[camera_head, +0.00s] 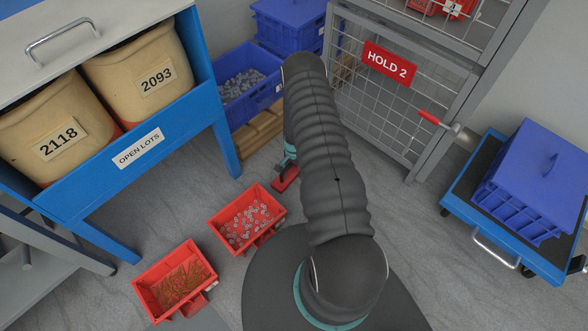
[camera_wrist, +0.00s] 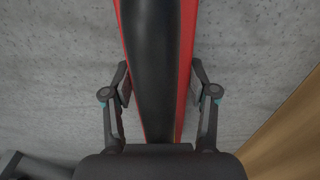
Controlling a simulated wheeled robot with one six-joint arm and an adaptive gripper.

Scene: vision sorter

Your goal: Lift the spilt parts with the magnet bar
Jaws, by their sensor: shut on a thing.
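The magnet bar (camera_wrist: 158,60) is a red bar with a wide black strip along its middle, running up and down the wrist view. My gripper (camera_wrist: 160,88) is shut on it, one finger on each side. In the head view a red end of the bar (camera_head: 286,180) shows low over the floor, left of my arm, which hides the rest. The fingers are mostly hidden there. I cannot make out spilt parts on the floor for certain; the wrist view shows only faint specks. I cannot tell whether the bar touches the floor.
Two red bins stand on the floor, one with silvery parts (camera_head: 230,210), one with brownish parts (camera_head: 150,291). A blue table (camera_head: 185,150) with lot sacks is at left. Blue crates (camera_head: 275,92) stand behind, a mesh cage (camera_head: 345,120) and a blue cart (camera_head: 465,205) to the right.

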